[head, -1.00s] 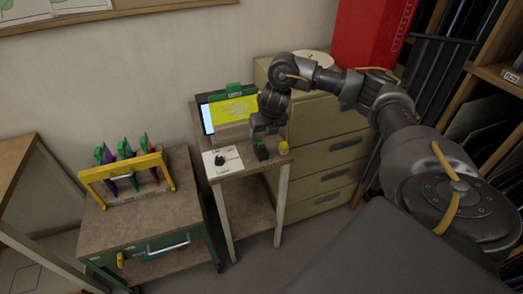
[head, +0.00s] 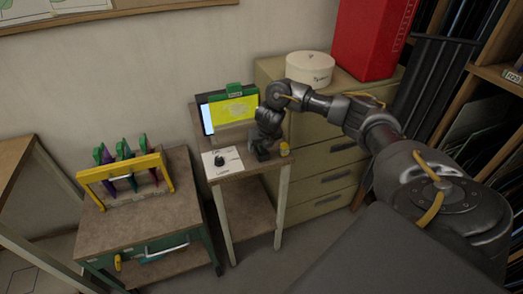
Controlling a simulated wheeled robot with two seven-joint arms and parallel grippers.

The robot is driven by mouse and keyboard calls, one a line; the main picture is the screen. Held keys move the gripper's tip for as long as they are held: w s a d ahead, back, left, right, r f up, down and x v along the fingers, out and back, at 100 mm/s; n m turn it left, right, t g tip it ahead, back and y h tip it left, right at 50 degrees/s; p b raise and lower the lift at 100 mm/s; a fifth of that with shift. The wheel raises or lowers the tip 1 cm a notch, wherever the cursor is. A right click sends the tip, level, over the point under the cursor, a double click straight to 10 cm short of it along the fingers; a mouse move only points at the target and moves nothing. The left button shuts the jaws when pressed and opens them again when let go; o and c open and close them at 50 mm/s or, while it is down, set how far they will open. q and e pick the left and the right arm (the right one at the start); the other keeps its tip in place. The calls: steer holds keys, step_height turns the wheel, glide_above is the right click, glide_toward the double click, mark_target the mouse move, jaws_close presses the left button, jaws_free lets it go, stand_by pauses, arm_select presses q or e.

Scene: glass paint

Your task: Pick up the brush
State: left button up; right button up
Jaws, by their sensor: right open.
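Several upright tools with green tops, which look like brushes (head: 124,149), stand in a yellow rack (head: 118,165) on the low table at left. Their shafts show purple, green and red; whether they are brushes is too small to tell. My right gripper (head: 263,155) is open, pointing down just over the right part of the small stand. It is well to the right of the rack. A small dark object seen there earlier is now hidden by or merged with the gripper. My left gripper is out of view.
A drawer cabinet (head: 325,165) with a round white box (head: 309,68) and a red box (head: 372,38) stands behind.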

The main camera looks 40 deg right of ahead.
steer(key=shift+x, duration=1)
steer(key=shift+r, duration=0.1)
steer(key=c, duration=1.1)
steer(key=shift+r, duration=0.1)
